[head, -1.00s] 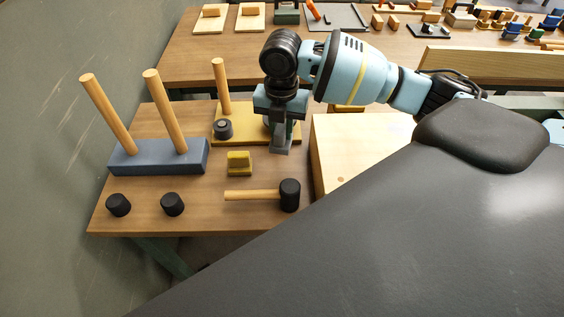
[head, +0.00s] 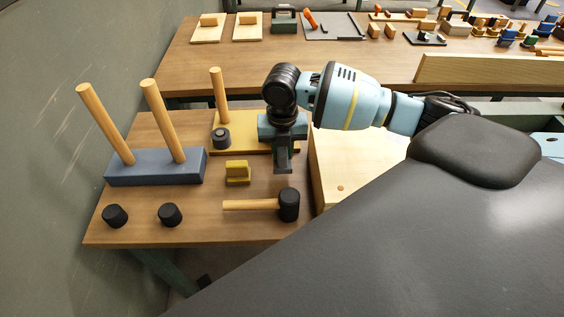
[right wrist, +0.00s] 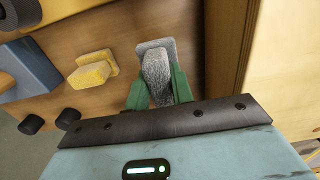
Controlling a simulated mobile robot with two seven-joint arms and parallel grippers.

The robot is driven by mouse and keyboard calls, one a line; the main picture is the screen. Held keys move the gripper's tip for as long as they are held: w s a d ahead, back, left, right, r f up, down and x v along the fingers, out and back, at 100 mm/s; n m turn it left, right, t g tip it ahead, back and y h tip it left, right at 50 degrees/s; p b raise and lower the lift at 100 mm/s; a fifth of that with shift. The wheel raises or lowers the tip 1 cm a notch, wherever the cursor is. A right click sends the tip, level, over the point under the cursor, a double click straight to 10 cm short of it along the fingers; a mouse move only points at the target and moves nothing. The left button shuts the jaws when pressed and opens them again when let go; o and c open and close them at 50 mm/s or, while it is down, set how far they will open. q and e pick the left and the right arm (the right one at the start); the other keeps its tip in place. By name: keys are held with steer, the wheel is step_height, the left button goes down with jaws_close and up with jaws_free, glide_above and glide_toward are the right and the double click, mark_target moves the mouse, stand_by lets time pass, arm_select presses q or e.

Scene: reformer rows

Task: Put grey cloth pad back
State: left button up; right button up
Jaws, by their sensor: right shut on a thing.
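The grey cloth pad (right wrist: 155,46) shows in the right wrist view as a flat grey plate with a raised grip, much like the yellow pad near it. My right gripper (right wrist: 158,90) is shut on that grip, one green finger on each side. In the head view my right gripper (head: 283,165) points down over the small table, between the yellow pad and the pale wooden box. The pad is mostly hidden there, and I cannot tell whether it touches the table. My left gripper is not in view.
The yellow pad (head: 238,173) and a black-headed mallet (head: 289,204) lie close by. A yellow board (head: 240,147) with a peg, a blue base (head: 155,167) with two pegs and black caps (head: 115,215) stand left. The pale box (head: 345,180) borders the right.

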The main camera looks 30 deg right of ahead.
mark_target(282, 164)
steer(key=shift+f, duration=2.45)
steer(key=shift+f, duration=0.1)
steer(key=o, duration=1)
steer(key=shift+c, duration=0.2)
step_height(282, 164, up, 11)
steer(key=shift+r, duration=0.65)
steer(key=shift+f, duration=0.1)
